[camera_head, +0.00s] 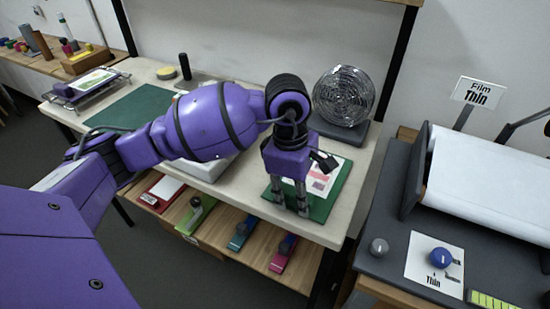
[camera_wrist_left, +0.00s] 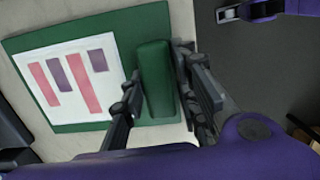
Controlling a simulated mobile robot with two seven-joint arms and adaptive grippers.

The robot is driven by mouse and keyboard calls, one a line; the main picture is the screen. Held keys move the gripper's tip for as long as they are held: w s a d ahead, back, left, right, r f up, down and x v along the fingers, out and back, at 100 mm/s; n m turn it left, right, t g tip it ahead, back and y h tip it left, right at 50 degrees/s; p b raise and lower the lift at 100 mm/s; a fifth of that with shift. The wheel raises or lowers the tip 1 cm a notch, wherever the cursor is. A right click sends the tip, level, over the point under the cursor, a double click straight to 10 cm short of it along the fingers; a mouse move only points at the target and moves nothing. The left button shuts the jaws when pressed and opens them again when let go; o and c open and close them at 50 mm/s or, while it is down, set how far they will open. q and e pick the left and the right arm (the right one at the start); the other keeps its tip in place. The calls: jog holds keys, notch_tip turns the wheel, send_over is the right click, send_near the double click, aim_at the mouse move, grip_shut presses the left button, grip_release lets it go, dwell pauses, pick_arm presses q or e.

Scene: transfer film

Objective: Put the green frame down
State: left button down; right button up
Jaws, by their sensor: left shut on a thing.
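The green frame (camera_head: 323,210) is a flat green board with a white sheet of pink and purple bars on it. It lies flat at the front right of the pale table (camera_head: 357,192); whether it touches the top or hovers just above is unclear. My left gripper (camera_head: 290,210) points down over its front left part, partly hiding it. In the left wrist view the gripper (camera_wrist_left: 158,85) is shut on the raised green handle of the frame (camera_wrist_left: 115,22), one finger on each side.
A round wire-caged fan (camera_head: 343,95) stands behind the frame. A dark bench (camera_head: 390,285) with a white film roll (camera_head: 490,185) is at right, across a gap. A green mat (camera_head: 130,107) and a wire rack (camera_head: 90,85) are at left. Several coloured tools lie on the lower shelf (camera_head: 220,240).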

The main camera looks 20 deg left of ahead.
pick_arm(q)
jog(key=c, duration=1.4)
grip_release()
jog(key=shift+o, duration=0.2)
jog(key=shift+w, duration=0.1)
notch_tip(320, 180, up, 12)
jog(key=a, duration=0.1)
jog(key=shift+a, duration=0.2)
jog(key=shift+r, duration=0.1)
